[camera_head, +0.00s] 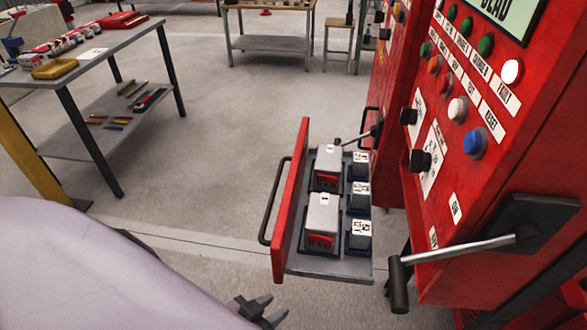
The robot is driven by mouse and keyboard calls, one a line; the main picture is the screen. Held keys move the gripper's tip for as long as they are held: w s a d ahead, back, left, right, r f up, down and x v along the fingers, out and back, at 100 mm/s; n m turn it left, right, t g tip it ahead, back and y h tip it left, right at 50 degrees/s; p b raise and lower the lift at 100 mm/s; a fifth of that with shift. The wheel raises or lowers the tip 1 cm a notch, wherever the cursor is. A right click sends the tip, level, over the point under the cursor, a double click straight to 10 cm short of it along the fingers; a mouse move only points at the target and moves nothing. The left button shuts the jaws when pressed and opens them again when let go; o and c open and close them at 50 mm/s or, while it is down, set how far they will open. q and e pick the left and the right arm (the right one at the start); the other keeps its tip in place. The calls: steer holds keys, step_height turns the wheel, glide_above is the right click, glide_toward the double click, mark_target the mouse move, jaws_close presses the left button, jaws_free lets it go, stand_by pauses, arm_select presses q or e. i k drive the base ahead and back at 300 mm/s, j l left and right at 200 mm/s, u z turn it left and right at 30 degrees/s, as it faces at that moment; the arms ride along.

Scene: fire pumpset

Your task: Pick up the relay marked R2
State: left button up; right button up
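The open red drawer (290,215) holds a column of three small relays with white labelled tops and dark bases. They are the far relay (360,159), the middle relay (361,190) and the near relay (360,229). Their marks are too small to read surely, so I cannot tell which is R2. My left gripper (276,306) is at the bottom edge, below and left of the drawer's near end. Its dark fingers look apart, with nothing between them. It touches no relay. My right gripper is not in view.
Two larger grey-topped units (322,212) stand left of the relays in the drawer. A red control panel (470,190) rises at the right, with a black-gripped lever (399,285) jutting toward the drawer. A workbench (110,38) stands at upper left. The floor between is clear.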

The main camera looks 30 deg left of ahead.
mark_target(361, 193)
steer(key=k+j+u, duration=0.1)
steer(key=j, duration=0.25)
steer(key=k+j, duration=0.1)
steer(key=j, duration=0.25)
steer(key=k+j+u, duration=0.15)
steer(key=j, duration=0.2)
steer(key=j+z, duration=1)
